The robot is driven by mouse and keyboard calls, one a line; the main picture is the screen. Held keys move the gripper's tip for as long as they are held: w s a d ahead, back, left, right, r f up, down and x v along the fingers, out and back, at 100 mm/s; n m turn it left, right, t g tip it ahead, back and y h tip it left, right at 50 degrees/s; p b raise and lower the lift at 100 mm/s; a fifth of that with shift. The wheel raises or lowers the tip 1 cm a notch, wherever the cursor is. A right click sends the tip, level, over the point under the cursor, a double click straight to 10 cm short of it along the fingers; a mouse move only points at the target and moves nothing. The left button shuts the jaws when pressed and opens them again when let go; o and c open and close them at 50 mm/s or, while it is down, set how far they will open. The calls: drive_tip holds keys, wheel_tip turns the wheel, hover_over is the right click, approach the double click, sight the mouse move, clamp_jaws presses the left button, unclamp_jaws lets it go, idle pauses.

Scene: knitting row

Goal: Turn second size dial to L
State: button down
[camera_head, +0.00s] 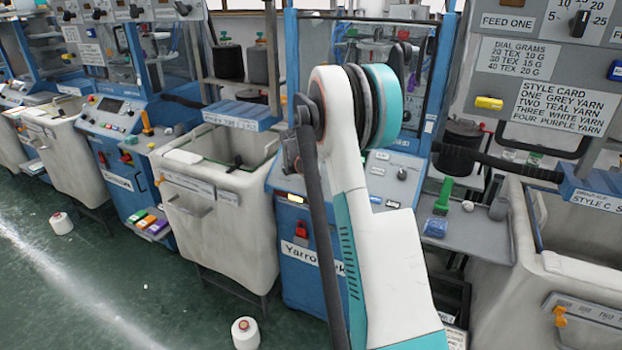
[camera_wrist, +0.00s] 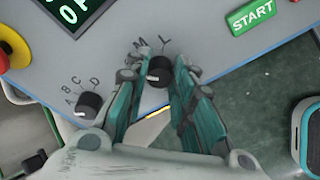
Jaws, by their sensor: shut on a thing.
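In the wrist view, my gripper (camera_wrist: 158,68) has its two teal fingers on either side of a black size dial (camera_wrist: 159,71), shut on it. I cannot tell clearly which letter the dial's mark points to. In the head view, my arm covers the middle of the picture, and my gripper and this dial are hidden.
In the wrist view, a second black dial (camera_wrist: 90,104) marked A to D sits left of my gripper. A green START button (camera_wrist: 251,15), a display (camera_wrist: 72,10) and a red stop button (camera_wrist: 10,50) are nearby. The head view shows white bins (camera_head: 225,215) between blue machines.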

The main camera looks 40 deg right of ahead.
drive_tip(key=m, duration=0.3)
drive_tip(key=shift+m+t, duration=0.3)
drive_tip(key=shift+m, duration=0.1)
drive_tip(key=m, duration=0.4)
drive_tip(key=shift+s+a+f, duration=0.1)
drive_tip(key=shift+s, duration=0.05)
drive_tip(key=m+h, duration=0.1)
drive_tip(key=m, duration=0.4)
drive_tip(key=shift+t, duration=0.3)
drive_tip(key=shift+a+f+m, duration=0.1)
drive_tip(key=shift+m, duration=1.8)
drive_tip(key=c, duration=1.3)
unclamp_jaws()
drive_tip(key=shift+c, duration=0.2)
drive_tip(key=shift+a, duration=0.1)
